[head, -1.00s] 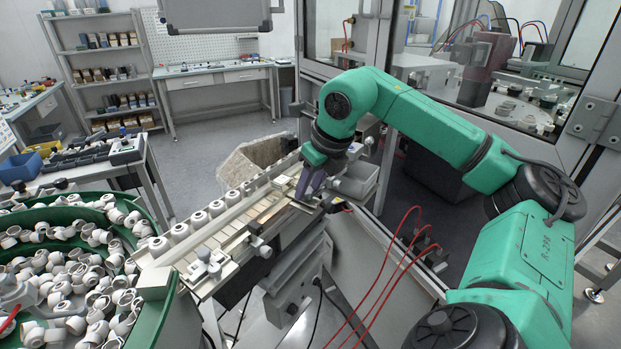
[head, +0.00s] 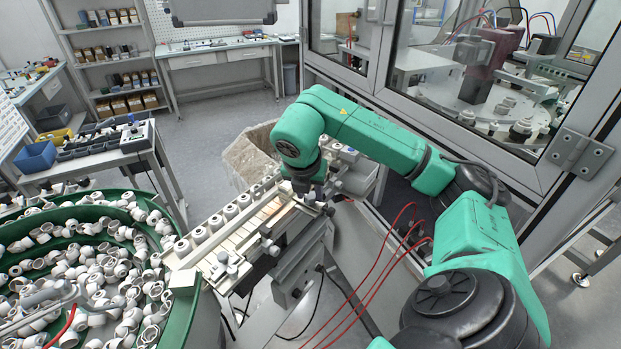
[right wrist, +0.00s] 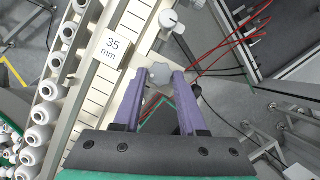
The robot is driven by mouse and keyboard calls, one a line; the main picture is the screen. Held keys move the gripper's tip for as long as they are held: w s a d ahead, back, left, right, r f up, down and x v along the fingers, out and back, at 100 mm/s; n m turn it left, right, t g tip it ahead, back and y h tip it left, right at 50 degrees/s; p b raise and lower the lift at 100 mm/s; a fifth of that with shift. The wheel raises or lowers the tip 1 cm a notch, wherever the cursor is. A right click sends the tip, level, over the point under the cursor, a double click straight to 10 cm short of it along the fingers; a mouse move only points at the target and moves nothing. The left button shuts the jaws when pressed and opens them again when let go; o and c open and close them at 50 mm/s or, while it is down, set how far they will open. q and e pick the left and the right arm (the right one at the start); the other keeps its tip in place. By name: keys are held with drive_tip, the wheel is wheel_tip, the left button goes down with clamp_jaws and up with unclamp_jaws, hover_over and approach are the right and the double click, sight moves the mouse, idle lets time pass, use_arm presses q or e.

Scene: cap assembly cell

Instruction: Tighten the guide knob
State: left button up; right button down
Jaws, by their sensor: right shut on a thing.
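My left gripper is not in view.
White caps stand in a row (head: 216,222) along the track. A green bowl (head: 183,278) full of loose caps is at left. A second, pale knob (right wrist: 168,18) is beyond the gripped one. Red cables (head: 385,263) hang right of the track. A glazed enclosure (head: 430,80) stands behind.

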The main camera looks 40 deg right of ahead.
drive_tip(key=m, duration=0.1)
drive_tip(key=m+p, duration=0.1)
drive_tip(key=m+g+p, duration=0.1)
drive_tip(key=shift+w+a+r+m+h, duration=0.1)
drive_tip(key=shift+w+r+m+h, duration=0.1)
drive_tip(key=shift+r+m+h, duration=0.15)
drive_tip(key=shift+w+f+m+g+p, duration=0.15)
drive_tip(key=shift+m+g+p, duration=0.45)
drive_tip(key=shift+m+p, duration=0.6)
drive_tip(key=shift+f+m, duration=0.1)
drive_tip(key=shift+m, duration=0.35)
drive_tip(key=shift+c, duration=2.3)
unclamp_jaws()
drive_tip(key=shift+f, duration=0.1)
